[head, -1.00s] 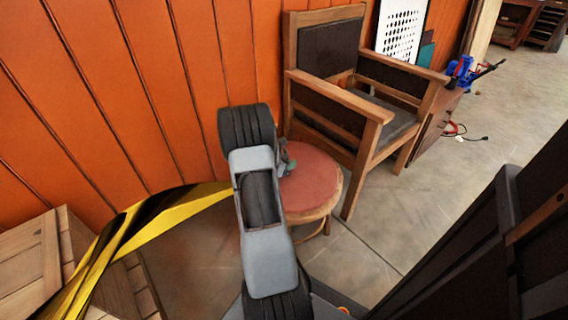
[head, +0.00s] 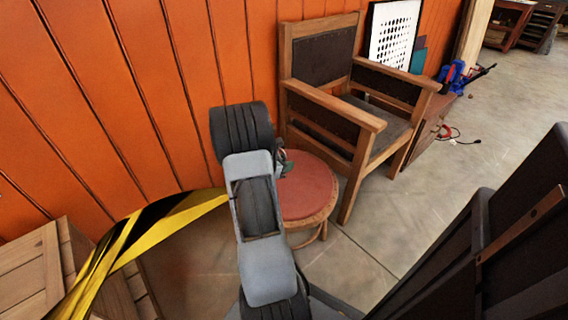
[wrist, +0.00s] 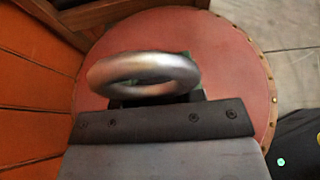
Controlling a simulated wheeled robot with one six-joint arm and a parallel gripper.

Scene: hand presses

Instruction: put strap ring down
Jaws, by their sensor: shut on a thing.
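The strap ring (wrist: 143,70) is a thick silver metal ring in the wrist view. It sits at the tip of my gripper (wrist: 155,98), which is shut on it. Behind it in that view is the round red seat of a stool (wrist: 225,60); the gap between ring and seat cannot be told. In the head view the stool (head: 306,188) stands beside the armchair, and my gripper (head: 284,163) is at the seat's left edge, mostly hidden by my arm. The ring cannot be made out in the head view.
A wooden armchair (head: 362,128) stands right behind the stool. A wooden crate (head: 32,268) is at lower left, with yellow-black striped tape (head: 128,240) running from it toward my arm. An orange plank wall (head: 130,90) closes the back.

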